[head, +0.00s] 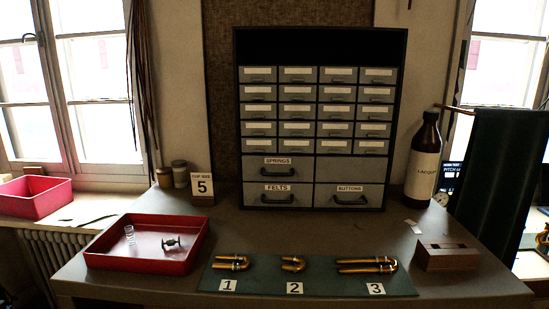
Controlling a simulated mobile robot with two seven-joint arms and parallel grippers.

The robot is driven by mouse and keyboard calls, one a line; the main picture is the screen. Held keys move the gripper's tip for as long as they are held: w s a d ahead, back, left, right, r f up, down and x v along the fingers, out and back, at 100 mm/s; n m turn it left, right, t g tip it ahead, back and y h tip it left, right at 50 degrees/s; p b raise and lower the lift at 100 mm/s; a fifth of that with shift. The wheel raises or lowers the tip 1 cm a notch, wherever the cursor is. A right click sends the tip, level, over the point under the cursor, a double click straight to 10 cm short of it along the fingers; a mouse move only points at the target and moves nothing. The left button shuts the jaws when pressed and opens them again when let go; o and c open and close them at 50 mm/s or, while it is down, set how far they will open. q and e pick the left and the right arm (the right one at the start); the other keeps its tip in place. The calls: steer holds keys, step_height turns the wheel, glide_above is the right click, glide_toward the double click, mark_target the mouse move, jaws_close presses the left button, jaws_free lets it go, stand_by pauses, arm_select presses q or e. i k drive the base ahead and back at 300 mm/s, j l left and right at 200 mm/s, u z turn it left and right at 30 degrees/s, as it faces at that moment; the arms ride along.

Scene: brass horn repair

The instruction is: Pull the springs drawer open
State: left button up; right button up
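The springs drawer (277,168) is a grey drawer front with a "SPRINGS" label and a dark pull handle. It sits in the cabinet (322,195) at the back of the bench, left column, directly above the "FELTS" drawer (278,195). Its front looks flush with its neighbours, so it is closed. A plain grey front is to its right, with the "BUTTONS" drawer (349,196) below that one. Neither of my grippers is in the head view.
A red tray (148,264) with small items is at front left. A green mat (262,280) with several brass tubes lies at front centre. A wooden block (447,257) and a brown lacquer bottle (423,160) stand at right. Bench between cabinet and mat is clear.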

mark_target(260, 167)
steer(key=k+j+z, duration=0.1)
steer(key=z, duration=0.25)
steer(key=k+z, duration=0.7)
steer(key=i+j, duration=0.05)
steer(key=i, duration=0.05)
